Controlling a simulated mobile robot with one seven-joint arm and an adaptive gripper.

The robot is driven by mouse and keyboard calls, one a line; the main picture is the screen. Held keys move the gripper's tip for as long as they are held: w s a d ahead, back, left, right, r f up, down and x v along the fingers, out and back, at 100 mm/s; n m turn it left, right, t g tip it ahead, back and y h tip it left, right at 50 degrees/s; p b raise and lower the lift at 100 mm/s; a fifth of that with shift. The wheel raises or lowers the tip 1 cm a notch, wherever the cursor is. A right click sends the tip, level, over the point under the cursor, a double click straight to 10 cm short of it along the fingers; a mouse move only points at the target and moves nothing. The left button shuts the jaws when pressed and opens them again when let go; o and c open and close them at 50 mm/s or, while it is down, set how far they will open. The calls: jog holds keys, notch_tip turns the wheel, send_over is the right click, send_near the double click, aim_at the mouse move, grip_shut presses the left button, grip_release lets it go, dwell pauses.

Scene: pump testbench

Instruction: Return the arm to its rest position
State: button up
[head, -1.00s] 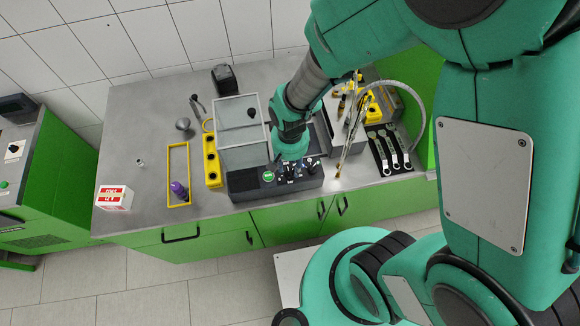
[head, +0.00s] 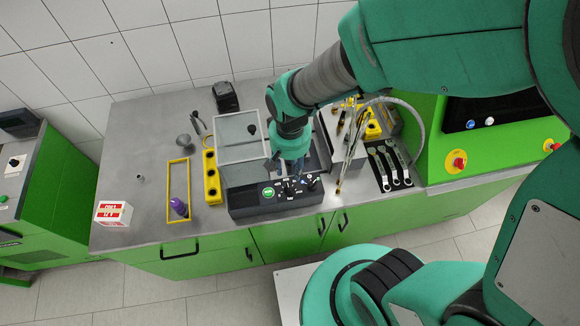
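My green arm reaches in from the upper right over the bench. Its wrist hangs above the dark pump test unit with a grey framed lid. My gripper (head: 290,178) points down at the unit's front control panel (head: 262,203). Its fingers are dark, small and partly merged with the black knobs, so I cannot tell whether they are open or shut, or touching a knob. A round green button (head: 268,192) shows left of the gripper.
A hose (head: 421,130) arcs at right beside a green cabinet (head: 480,150). Bench left is mostly clear.

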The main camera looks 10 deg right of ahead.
dwell(0.4)
jog(key=s+d+r+t+b, duration=0.2)
jog(key=s+d+r+b, duration=0.2)
jog(key=d+r+b, duration=0.2)
jog(key=s+d+r+t+b, duration=0.3)
jog(key=s+d+r+b, duration=0.1)
jog(key=r, duration=0.6)
jog(key=shift+s+d+t+b, duration=0.3)
jog(key=shift+d+b, duration=0.6)
jog(key=shift+b, duration=0.35)
jog(key=shift+r, duration=0.1)
